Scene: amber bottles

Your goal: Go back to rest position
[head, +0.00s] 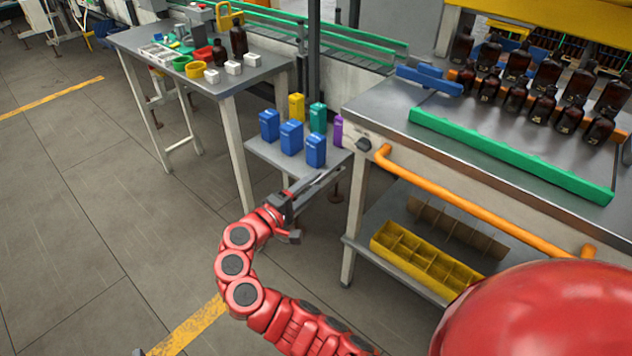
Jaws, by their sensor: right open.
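My right gripper (318,186) is open and empty. It is held out over the floor, in front of the low shelf with the blue bottles. My red right arm reaches up to it from the bottom of the head view. The gripper is apart from the bottles and the tables, as far as I can tell.
Several blue bottles (291,137), a yellow one (296,107) and a purple one (338,130) stand on a low shelf (262,150). Amber bottles (515,95) stand on the right workbench, with an orange rail (470,207) and yellow crate (425,262). Floor at left is clear.

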